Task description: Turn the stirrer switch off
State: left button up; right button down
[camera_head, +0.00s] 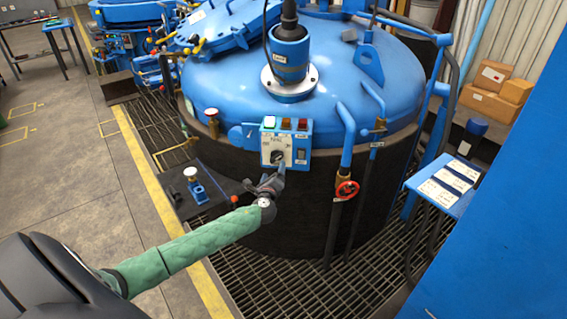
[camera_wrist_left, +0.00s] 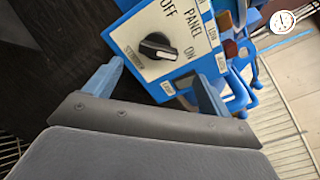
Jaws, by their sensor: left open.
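The stirrer switch is a black rotary knob (camera_wrist_left: 158,46) on a white plate (camera_wrist_left: 150,25) marked OFF, ON and PANEL. Its white mark points toward the ON side in the left wrist view. The plate is on a blue control box (camera_head: 301,140) at the front of the blue furnace lid. My left gripper (camera_head: 270,180) is just in front of and below the box. In the left wrist view its two fingers (camera_wrist_left: 160,72) are spread apart, with the knob ahead of the gap and nothing between them. My right gripper is not in view.
Colored lamps (camera_head: 286,123) top the control box. A red valve wheel (camera_head: 347,190) and pipes stand to its right. A gauge (camera_head: 190,173) on a dark plate is at left. A blue stand with papers (camera_head: 447,185) is at right. Grating (camera_head: 300,285) covers the floor.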

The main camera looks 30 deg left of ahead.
aim_at(276, 160)
pick_arm(q)
jog(key=p+x, duration=0.2)
jog(key=x, duration=0.4)
jog(key=shift+w+a, duration=0.25)
jog(key=shift+w, duration=0.05)
jog(key=shift+w+a+f+p, duration=0.1)
jog(key=shift+w+a+p, duration=0.15)
jog(key=shift+w+p, duration=0.2)
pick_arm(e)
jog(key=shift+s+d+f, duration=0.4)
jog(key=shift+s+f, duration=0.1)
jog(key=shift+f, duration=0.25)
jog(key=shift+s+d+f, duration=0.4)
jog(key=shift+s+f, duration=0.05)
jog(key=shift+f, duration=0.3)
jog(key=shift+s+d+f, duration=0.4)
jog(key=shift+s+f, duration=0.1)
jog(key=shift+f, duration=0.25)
pick_arm(q)
jog(key=shift+c, duration=0.2)
jog(key=c, duration=0.9)
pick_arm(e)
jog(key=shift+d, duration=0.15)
